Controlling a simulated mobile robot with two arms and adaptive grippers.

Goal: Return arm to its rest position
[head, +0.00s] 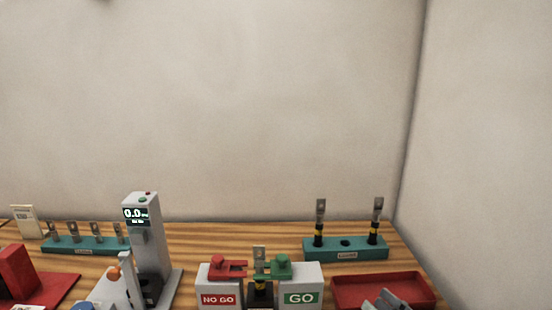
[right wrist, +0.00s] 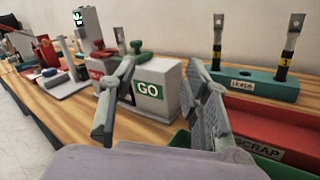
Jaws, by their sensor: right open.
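My right gripper (head: 385,299) shows at the bottom edge of the head view, in front of the red tray. In the right wrist view its two grey fingers stand wide apart (right wrist: 163,80) with nothing between them. Behind the fingers is the grey gauge block with the green GO label (head: 301,298); that label also shows in the right wrist view (right wrist: 149,90). My left gripper is not in view.
A red tray (head: 345,287), labelled SCRAP in the wrist view, lies at the right. A grey tester with display (head: 146,245) and another teal rack (head: 100,246) stand left. Walls close the back and right.

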